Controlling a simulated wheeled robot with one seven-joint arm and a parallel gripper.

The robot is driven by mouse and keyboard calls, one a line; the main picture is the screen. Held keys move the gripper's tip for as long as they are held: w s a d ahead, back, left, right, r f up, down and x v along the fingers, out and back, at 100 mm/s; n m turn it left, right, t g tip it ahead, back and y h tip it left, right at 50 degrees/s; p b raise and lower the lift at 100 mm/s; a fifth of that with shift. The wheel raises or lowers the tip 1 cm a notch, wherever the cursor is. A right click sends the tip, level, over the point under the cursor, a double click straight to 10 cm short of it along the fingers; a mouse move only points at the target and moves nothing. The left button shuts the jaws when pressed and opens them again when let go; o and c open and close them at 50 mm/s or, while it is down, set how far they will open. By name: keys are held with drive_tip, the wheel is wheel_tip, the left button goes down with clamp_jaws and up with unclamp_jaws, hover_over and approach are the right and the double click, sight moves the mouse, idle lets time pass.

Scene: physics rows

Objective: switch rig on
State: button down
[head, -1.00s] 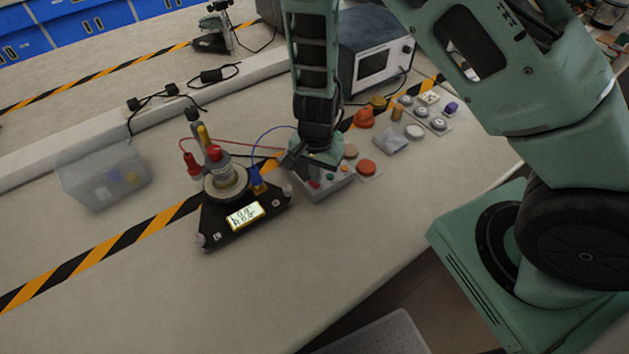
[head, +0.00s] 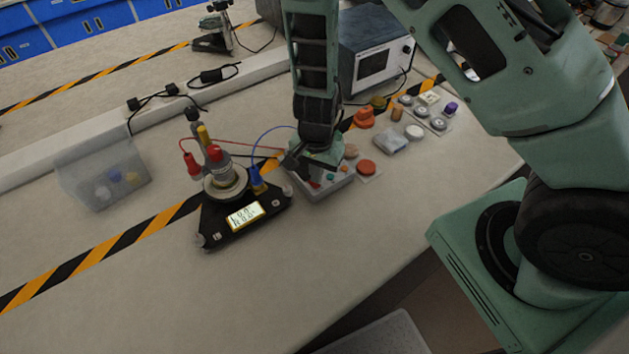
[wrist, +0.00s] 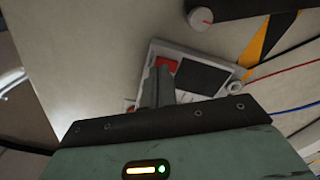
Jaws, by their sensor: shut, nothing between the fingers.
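The rig is a black triangular base (head: 214,230) with a round stage, upright posts and a small lit display (head: 244,214) facing the front. Red and blue leads run from it to a grey control box (head: 330,188) on its right. My gripper (head: 292,160) is over the control box, and my wrist hides part of its top. In the wrist view the shut, empty fingers (wrist: 160,84) reach over the box (wrist: 222,88), with their tips at a red switch (wrist: 166,63). I cannot tell whether they touch it. A dark panel (wrist: 202,76) sits beside the switch.
A clear bin (head: 105,178) with small parts stands at left. Red, orange and grey pieces, including a red disc (head: 366,167), lie right of the box. A grey instrument (head: 376,55) stands behind. The front left of the table is clear.

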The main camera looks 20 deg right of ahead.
drive_tip(key=shift+f+b, duration=0.7)
drive_tip(key=shift+f, duration=0.15)
idle(0.7)
drive_tip(key=shift+r, duration=0.1)
wheel_tip(320, 180, up, 7)
drive_tip(key=p, duration=0.7)
idle(0.6)
